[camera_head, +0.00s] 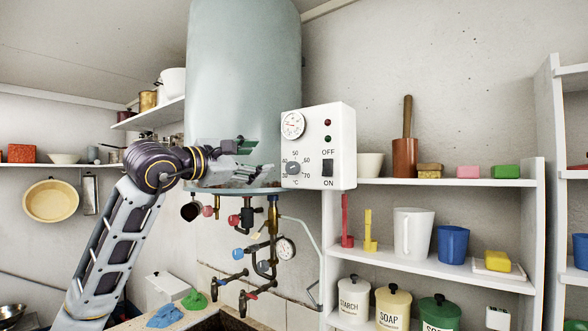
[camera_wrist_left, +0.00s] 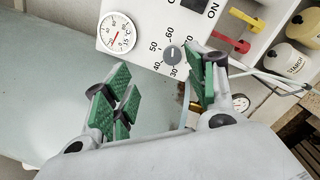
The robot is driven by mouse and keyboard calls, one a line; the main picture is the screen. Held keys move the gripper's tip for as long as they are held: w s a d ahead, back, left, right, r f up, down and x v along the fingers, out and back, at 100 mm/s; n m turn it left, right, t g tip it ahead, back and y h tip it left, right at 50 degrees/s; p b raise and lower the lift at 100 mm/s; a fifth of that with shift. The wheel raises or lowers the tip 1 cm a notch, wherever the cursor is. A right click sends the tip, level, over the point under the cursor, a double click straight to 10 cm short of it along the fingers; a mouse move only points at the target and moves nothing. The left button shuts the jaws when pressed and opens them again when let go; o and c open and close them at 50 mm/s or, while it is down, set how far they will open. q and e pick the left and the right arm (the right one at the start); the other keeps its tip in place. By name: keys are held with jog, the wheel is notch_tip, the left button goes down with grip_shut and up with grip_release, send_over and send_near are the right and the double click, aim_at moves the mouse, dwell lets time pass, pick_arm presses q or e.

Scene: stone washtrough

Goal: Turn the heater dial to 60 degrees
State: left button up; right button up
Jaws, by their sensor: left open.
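The heater dial is a small grey knob (camera_head: 293,168) low on the white control box (camera_head: 342,130), with numbers from 30 to 70 around it. The dial also shows in the left wrist view (camera_wrist_left: 172,53). I cannot tell for sure which number it points at. My left gripper (camera_head: 262,162) is open and empty, just left of the box, its fingers toward the dial. In the left wrist view my left gripper (camera_wrist_left: 160,82) has its green-padded fingers spread, with the dial beyond them, nearer the right finger. That finger covers part of the scale. My right gripper is not in view.
The box carries a round gauge (camera_head: 292,125), two indicator lamps and an OFF/ON switch (camera_head: 328,168). The heater tank (camera_head: 243,75) stands behind my left gripper. Pipes and valves (camera_head: 262,250) hang below. A shelf (camera_head: 440,268) with jugs and canisters is at the right.

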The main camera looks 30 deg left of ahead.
aim_at(291, 168)
pick_arm(q)
jog(key=shift+w+a+f+n+g+y, duration=0.15)
jog(key=shift+f+n, duration=0.15)
jog(key=shift+n, duration=1.45)
jog(key=shift+s+a+f+n+g+y, duration=0.1)
jog(key=shift+f+n, duration=0.25)
jog(key=shift+n, duration=1.45)
jog(key=shift+w+a+f+n+g+y, duration=0.15)
jog(key=shift+f+n, duration=0.15)
jog(key=shift+n, duration=1.45)
jog(key=shift+s, duration=0.1)
jog(key=w+p, duration=0.1)
jog(key=w, duration=0.2)
jog(key=w+p, duration=0.2)
jog(key=w, duration=0.2)
jog(key=w+d+p, duration=0.1)
jog(key=w, duration=0.3)
jog(key=shift+w, duration=0.15)
jog(key=shift+w+d+p, duration=0.15)
jog(key=shift+w+p, duration=0.45)
jog(key=shift+w, duration=0.65)
